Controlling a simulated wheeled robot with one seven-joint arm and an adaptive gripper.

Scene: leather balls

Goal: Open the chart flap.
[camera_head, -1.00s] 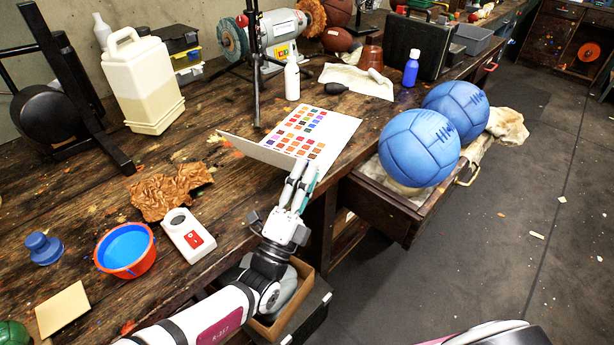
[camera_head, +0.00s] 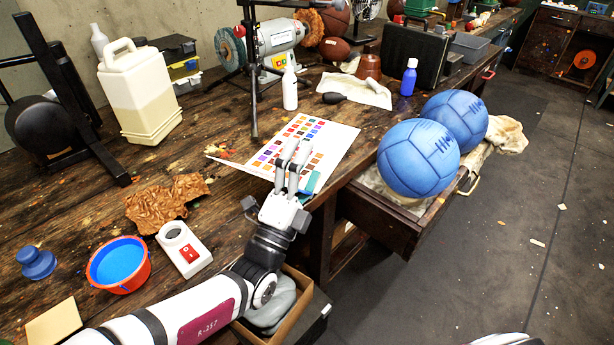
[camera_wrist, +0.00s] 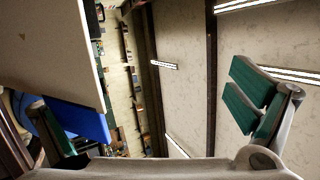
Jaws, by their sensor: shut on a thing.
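The colour chart (camera_head: 335,137), a white sheet with rows of coloured swatches, lies near the front edge of the bench in the head view. Its white flap (camera_head: 232,165) shows as a thin panel along the chart's left and near side. My gripper (camera_head: 293,155) is at the chart's near edge, its fingers reaching over the swatches. In the wrist view, a pale panel (camera_wrist: 50,50), seemingly the flap, fills the upper left beside one finger; the other finger stands at the right. My gripper is shut on the flap, but the contact itself is hard to see.
A black stand post (camera_head: 252,70) rises behind the chart. A white device (camera_head: 184,248), crumpled brown leather (camera_head: 166,203) and a red-rimmed bucket (camera_head: 120,265) are to the left. Blue balls (camera_head: 418,158) sit in the open drawer (camera_head: 385,222) at right. An open box (camera_head: 280,310) is below my forearm.

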